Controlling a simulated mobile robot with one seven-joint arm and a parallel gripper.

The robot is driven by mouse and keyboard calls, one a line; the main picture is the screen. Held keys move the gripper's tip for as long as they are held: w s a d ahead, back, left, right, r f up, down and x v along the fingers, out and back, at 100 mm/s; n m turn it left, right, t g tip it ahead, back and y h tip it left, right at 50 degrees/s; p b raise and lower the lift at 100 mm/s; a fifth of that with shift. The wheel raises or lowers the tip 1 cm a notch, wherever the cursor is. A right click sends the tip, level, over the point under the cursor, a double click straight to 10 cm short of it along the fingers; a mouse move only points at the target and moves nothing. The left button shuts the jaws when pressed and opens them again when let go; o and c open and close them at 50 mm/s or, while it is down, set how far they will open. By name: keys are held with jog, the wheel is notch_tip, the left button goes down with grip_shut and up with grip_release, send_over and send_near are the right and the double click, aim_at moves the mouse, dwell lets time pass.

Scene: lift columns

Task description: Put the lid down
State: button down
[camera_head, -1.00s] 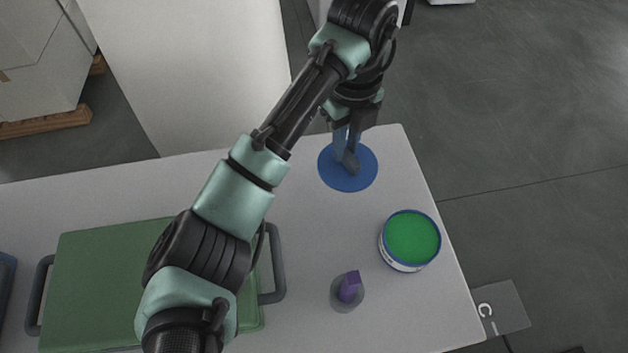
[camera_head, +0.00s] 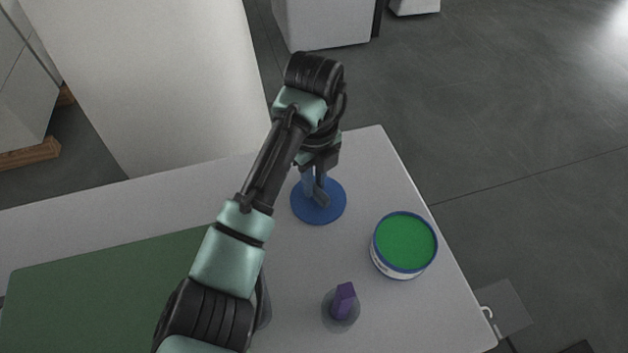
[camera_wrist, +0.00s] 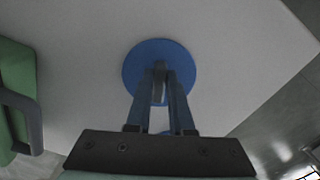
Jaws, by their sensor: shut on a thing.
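The lid is a round blue disc (camera_head: 318,207) near the far right part of the table in the head view. It also shows below my gripper in the wrist view (camera_wrist: 133,72). My gripper (camera_head: 318,194) is over the middle of the lid, its fingers (camera_wrist: 160,78) shut on the lid's grip, which is mostly hidden between them. The lid looks level and on or close to the tabletop; I cannot tell whether it touches. A round tub (camera_head: 404,245) with green contents and a blue rim stands nearer, to the right of the lid.
A purple block-topped object (camera_head: 343,300) on a grey round base stands at the near side. A green case (camera_head: 100,290) with a dark handle (camera_wrist: 22,115) lies on the left. The white table (camera_head: 290,255) is clear around the lid; its right edge runs past the tub.

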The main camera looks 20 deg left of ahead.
jog(key=shift+f, duration=0.2)
jog(key=c, duration=0.8)
grip_release()
jog(key=shift+r, duration=0.2)
